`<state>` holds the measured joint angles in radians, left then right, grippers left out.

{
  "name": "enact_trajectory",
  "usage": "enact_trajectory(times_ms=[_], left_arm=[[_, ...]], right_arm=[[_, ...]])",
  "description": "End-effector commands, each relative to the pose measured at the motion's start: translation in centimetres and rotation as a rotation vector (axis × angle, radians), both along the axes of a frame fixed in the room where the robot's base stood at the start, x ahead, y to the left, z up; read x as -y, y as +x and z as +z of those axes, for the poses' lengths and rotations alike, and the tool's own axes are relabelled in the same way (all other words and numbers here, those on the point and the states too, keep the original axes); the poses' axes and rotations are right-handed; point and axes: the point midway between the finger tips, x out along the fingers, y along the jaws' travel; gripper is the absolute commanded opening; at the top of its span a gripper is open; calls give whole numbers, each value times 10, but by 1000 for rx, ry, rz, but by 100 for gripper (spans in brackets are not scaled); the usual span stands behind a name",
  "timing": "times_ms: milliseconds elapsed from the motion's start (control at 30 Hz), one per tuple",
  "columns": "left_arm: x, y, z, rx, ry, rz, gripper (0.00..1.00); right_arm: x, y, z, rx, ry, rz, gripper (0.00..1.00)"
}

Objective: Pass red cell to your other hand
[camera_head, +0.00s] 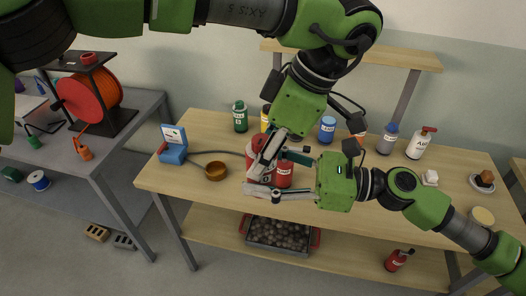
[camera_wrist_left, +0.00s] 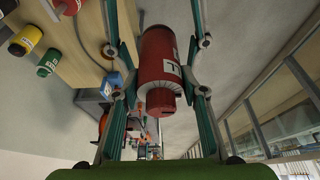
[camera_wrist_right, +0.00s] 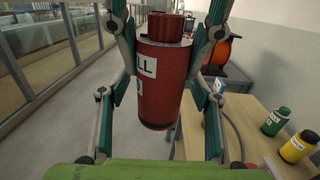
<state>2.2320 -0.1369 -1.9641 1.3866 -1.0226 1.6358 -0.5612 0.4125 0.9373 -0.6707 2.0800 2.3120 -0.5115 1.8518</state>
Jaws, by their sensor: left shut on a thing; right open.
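The red cell (camera_head: 284,174) is a red cylinder with a white label, held above the table's front part. My left gripper (camera_head: 276,162) reaches down from above and is shut on it; the cell also shows between its fingers in the left wrist view (camera_wrist_left: 162,60). My right gripper (camera_head: 279,178) comes in from the right and is open, with its fingers on either side of the cell. In the right wrist view the cell (camera_wrist_right: 163,80) stands upright between the open fingers, cap at top. The overlapping fingers hide part of it in the head view.
Another red object (camera_head: 257,144) shows behind my left fingers. A copper bowl (camera_head: 215,171) and blue device (camera_head: 173,145) are on the left of the wooden table (camera_head: 170,187). Green (camera_head: 240,117), blue (camera_head: 327,129) and white (camera_head: 420,143) bottles stand behind. A tray of stones (camera_head: 279,236) is below.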

Motion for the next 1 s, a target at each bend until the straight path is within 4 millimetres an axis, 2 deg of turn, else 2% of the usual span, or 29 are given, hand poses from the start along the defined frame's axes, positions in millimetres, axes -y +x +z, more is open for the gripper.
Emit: enact_trajectory(times_ms=[167, 700, 1000], left_arm=[[0, 0, 0, 0, 0, 0, 15], [0, 0, 0, 0, 0, 0, 15], [0, 0, 0, 0, 0, 0, 15]], right_arm=[[14, -3, -2, -5, -1, -3, 58], [93, -26, -2, -6, -2, -2, 58], [114, -31, -1, -1, -1, -1, 58]])
